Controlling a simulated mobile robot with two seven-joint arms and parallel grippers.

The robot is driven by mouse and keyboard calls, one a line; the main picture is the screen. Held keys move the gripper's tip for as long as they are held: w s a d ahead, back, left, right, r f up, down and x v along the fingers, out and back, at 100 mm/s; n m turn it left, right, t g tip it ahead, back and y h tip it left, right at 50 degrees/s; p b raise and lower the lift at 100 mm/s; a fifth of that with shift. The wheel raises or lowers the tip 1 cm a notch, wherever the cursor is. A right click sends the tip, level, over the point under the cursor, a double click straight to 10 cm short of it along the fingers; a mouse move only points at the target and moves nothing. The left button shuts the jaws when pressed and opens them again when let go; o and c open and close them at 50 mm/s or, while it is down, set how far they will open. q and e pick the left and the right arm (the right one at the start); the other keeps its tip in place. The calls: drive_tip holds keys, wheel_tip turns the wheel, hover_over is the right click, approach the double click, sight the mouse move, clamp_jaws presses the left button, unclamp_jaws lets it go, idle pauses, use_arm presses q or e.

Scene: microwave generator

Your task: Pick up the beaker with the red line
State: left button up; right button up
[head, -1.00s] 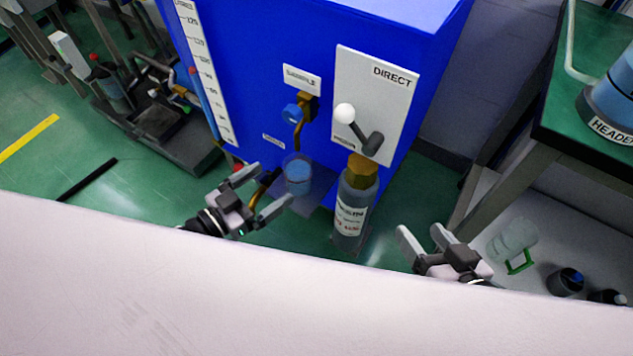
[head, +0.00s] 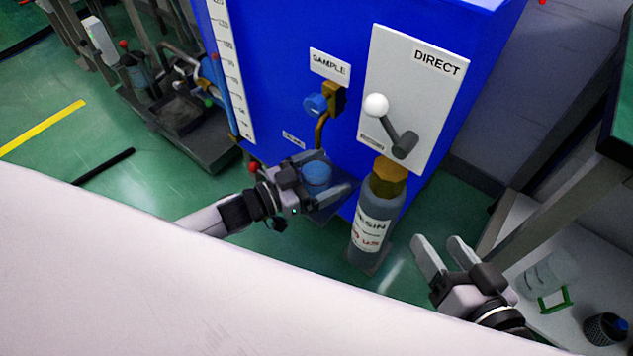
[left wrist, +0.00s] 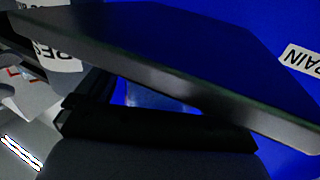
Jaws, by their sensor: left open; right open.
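A small clear beaker with blue contents (head: 317,173) stands on a dark shelf (head: 325,211) under the sample tap of the blue machine. I cannot make out a red line on it. My left gripper (head: 324,174) is open, its fingers reaching to either side of the beaker in the head view; I cannot tell whether they touch it. In the left wrist view a dark plate edge (left wrist: 180,80) crosses the picture, and a pale blue patch shows behind it, perhaps the beaker. My right gripper (head: 444,252) is open and empty, to the right of the resin bottle.
The resin bottle (head: 371,228) stands right of the beaker. The sample tap (head: 322,104) hangs above the beaker, and a lever with a white knob (head: 377,105) sticks out from the white panel.

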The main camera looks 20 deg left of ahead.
use_arm(q)
drive_tip(key=c, duration=1.2)
drive_tip(key=shift+c, duration=0.2)
drive_tip(key=shift+r, duration=0.2)
